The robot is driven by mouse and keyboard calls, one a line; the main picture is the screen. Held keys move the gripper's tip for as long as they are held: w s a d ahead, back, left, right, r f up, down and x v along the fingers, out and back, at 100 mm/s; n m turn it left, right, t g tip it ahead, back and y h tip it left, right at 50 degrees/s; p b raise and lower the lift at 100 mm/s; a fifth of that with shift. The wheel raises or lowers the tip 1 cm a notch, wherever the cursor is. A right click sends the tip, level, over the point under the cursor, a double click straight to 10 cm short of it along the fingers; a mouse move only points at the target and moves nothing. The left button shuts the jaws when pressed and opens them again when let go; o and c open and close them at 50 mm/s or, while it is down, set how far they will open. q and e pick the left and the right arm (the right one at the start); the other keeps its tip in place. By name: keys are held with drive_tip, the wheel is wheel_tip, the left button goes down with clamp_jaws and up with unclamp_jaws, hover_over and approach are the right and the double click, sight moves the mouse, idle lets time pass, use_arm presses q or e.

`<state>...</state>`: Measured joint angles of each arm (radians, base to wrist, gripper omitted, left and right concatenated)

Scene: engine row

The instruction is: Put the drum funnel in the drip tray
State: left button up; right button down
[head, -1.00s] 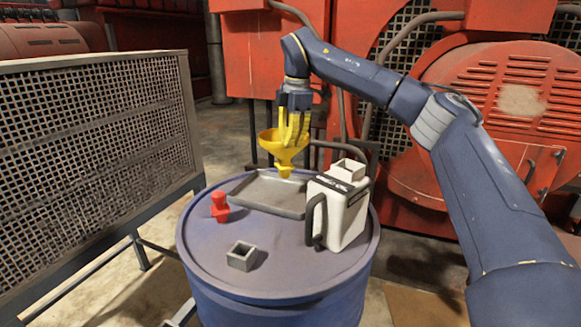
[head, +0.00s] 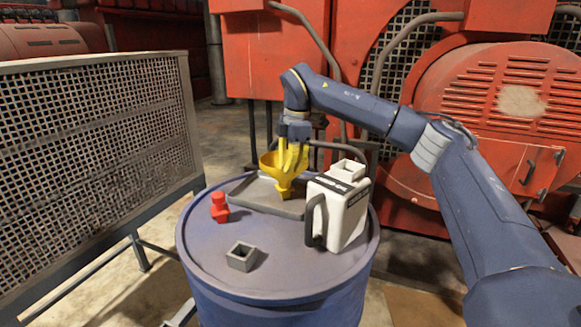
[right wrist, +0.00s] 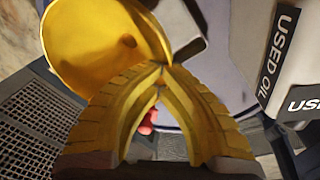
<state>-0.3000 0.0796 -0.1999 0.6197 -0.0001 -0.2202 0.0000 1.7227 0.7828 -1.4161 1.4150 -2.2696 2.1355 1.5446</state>
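The drum funnel (head: 270,163) is yellow, with a wide bowl and a narrow spout pointing down. My right gripper (head: 290,165) is shut on the funnel's edge; in the right wrist view its yellow fingertips (right wrist: 160,68) come together at the rim of the funnel bowl (right wrist: 105,45). The drip tray (head: 243,190) is a shallow grey tray on the blue drum's top. The funnel is upright over the tray, its spout low at the tray floor; I cannot tell whether it touches. My left gripper is not in view.
A white used oil jug (head: 347,212) with a black handle stands at the tray's right front. A red bottle-like piece (head: 219,208) and a grey square cup (head: 242,256) stand in front on the blue drum (head: 290,272). A mesh guard (head: 95,150) is at left.

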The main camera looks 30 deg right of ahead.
drive_tip(key=c, duration=1.6)
unclamp_jaws()
wheel_tip(320, 180, up, 12)
drive_tip(key=s, duration=0.1)
drive_tip(key=shift+s+d, duration=0.2)
drive_tip(key=shift+d, duration=0.1)
